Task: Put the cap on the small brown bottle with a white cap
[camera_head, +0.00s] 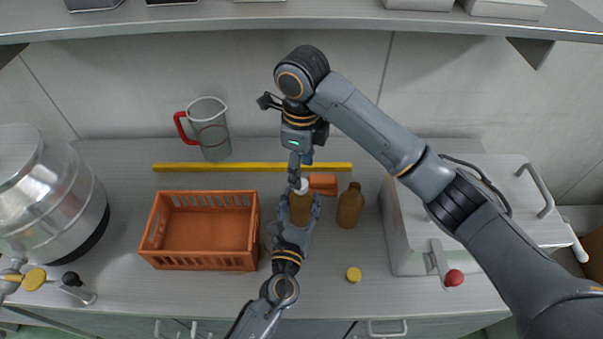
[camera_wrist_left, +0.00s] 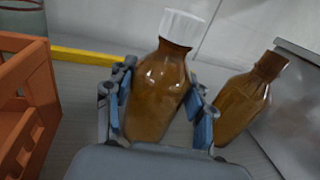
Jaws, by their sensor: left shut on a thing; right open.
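The small brown bottle (camera_wrist_left: 155,95) stands between the fingers of my left gripper (camera_wrist_left: 158,115), which is shut on its body. The white cap (camera_wrist_left: 183,27) sits on top of the bottle's neck; whether it is screwed tight I cannot tell. In the head view the bottle (camera_head: 301,208) and the cap (camera_head: 302,186) are partly covered by my grippers. My right gripper (camera_head: 300,168) is open, pointing down just above and behind the cap. It does not show in the left wrist view.
A yellow cap (camera_head: 354,274) lies in front. An orange crate (camera_head: 205,261) stands left, a small orange object (camera_head: 323,183) behind. A yellow strip (camera_head: 225,167) and a jug (camera_head: 210,130) are farther back. A grey machine (camera_head: 410,258) stands right.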

